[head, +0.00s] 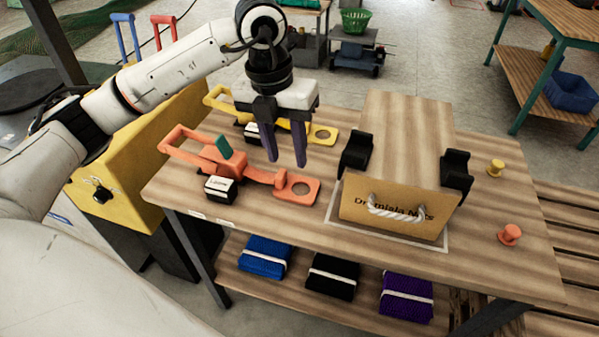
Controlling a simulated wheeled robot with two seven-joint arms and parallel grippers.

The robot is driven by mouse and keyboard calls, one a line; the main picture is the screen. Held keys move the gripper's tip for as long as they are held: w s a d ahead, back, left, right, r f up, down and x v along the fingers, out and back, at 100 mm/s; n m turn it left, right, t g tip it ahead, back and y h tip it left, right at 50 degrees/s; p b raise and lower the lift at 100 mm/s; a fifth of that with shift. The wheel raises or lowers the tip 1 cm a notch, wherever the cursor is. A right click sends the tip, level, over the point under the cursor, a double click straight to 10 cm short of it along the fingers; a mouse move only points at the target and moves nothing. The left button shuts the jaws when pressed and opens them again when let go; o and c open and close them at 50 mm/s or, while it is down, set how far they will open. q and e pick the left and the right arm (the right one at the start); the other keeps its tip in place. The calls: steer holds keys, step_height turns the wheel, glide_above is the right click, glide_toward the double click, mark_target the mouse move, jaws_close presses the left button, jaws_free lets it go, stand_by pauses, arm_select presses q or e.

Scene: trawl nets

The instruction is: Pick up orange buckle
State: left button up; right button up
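The orange buckle (223,160) lies on the left part of the wooden table (330,125). It has a loop handle at its left, a teal lever in the middle and a flat end with a round hole at its right. My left gripper (286,160) points down with its two dark fingers apart and nothing visible between them. It appears above the buckle's right half; the exact height gap is hard to tell. A similar yellow buckle (322,133) lies behind, partly hidden by the gripper. My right gripper is not in view.
A small labelled block (220,187) sits in front of the orange buckle.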

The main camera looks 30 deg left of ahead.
mark_target(281, 173)
arm_select(q)
steer(key=shift+n+y, duration=0.4)
steer(key=shift+y, duration=0.2)
steer(key=a+f, duration=0.1)
steer(key=w+a+f, duration=0.1)
steer(key=a+f, duration=0.1)
steer(key=shift+w+a+f, duration=0.1)
steer(key=shift+w+f, duration=0.1)
steer(key=shift+f, duration=0.75)
steer(key=shift+w+f, duration=0.2)
steer(key=shift+f, duration=0.8)
steer(key=shift+w+a+f, duration=0.1)
steer(key=shift+w+f, duration=0.1)
steer(key=shift+f, duration=0.75)
jaws_close()
